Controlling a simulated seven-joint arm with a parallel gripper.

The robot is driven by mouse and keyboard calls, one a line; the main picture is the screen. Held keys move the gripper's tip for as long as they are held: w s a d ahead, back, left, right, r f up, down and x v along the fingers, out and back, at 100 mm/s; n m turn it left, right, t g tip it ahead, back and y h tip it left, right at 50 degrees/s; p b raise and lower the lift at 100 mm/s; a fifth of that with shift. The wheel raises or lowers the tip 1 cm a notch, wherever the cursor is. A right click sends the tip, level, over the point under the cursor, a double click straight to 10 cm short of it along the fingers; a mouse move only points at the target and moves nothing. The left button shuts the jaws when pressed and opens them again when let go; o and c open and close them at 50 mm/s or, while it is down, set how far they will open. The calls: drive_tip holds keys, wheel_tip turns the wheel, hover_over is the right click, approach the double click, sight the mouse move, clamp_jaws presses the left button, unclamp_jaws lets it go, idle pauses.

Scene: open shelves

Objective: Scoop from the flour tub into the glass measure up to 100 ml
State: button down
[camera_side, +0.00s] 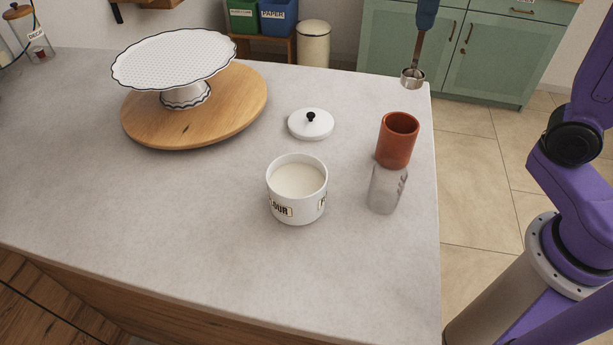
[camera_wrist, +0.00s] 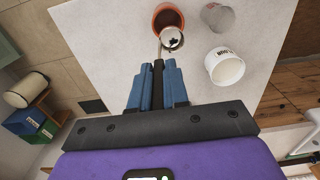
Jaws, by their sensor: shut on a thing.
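The white flour tub (camera_side: 297,206) stands open on the counter, with pale flour (camera_side: 298,180) inside; it also shows in the wrist view (camera_wrist: 225,68). The clear glass measure (camera_side: 385,190) stands to its right and looks empty; its markings are too small to read. It shows greyish in the wrist view (camera_wrist: 217,17). My gripper (camera_side: 427,12), with blue fingers (camera_wrist: 157,72), is shut on the handle of a metal scoop (camera_side: 413,77). The scoop hangs cup-down above the counter's far right corner. Its cup (camera_wrist: 172,39) shows no clear contents.
A terracotta pot (camera_side: 397,140) stands just behind the glass measure. The tub's white lid (camera_side: 311,124) lies behind the tub. A scalloped cake stand (camera_side: 175,60) sits on a round wooden board (camera_side: 240,100) at left. The front counter (camera_side: 220,250) is clear.

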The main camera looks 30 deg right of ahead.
idle(0.4)
drive_tip(key=a+f, duration=0.2)
drive_tip(key=a, duration=1)
drive_tip(key=a+f, duration=0.3)
drive_tip(key=a, duration=0.9)
wheel_tip(320, 180, down, 10)
drive_tip(key=shift+w+f, duration=0.2)
drive_tip(key=shift+w, duration=0.1)
drive_tip(key=shift+a, duration=0.1)
wheel_tip(320, 180, up, 11)
idle(1.1)
